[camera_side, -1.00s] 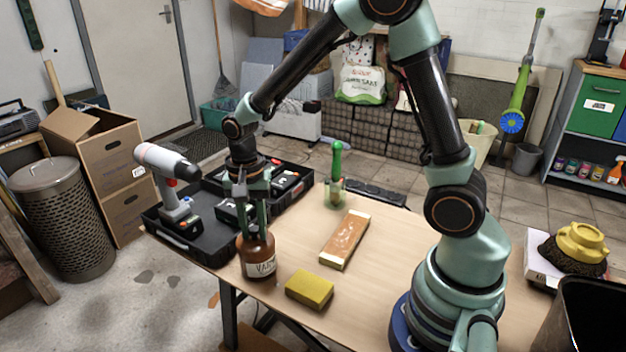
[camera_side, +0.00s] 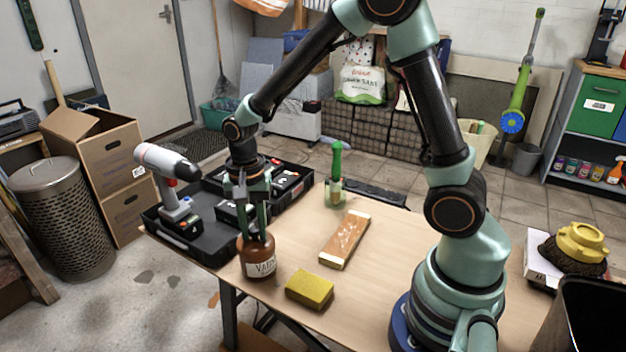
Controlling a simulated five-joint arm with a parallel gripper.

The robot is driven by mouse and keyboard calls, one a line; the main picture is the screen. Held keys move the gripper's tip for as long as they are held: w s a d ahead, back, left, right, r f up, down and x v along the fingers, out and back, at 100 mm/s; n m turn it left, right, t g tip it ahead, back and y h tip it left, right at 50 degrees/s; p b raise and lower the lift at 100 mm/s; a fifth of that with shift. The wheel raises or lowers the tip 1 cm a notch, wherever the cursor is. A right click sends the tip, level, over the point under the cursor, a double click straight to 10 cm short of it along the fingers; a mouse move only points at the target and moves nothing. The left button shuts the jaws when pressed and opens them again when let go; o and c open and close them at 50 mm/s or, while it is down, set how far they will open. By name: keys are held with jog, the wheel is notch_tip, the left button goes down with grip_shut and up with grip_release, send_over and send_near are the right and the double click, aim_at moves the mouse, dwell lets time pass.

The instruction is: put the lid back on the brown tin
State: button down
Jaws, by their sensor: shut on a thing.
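The brown tin (camera_side: 258,259), a rounded brown container with a white label, stands upright near the table's left front edge. My gripper (camera_side: 255,233) points down right at its top, with its green fingers on either side of the neck. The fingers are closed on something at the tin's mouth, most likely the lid. The lid itself is too small and too covered by the fingers to make out. Whether it is seated on the tin cannot be told.
A yellow sponge (camera_side: 309,289) lies just right of the tin. A black open case (camera_side: 190,245) with a drill (camera_side: 172,185) is at left.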

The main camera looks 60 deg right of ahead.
dwell(0.4)
jog(key=shift+c, duration=0.5)
grip_release()
jog(key=shift+r, duration=0.1)
jog(key=shift+r, duration=3.4)
grip_shut()
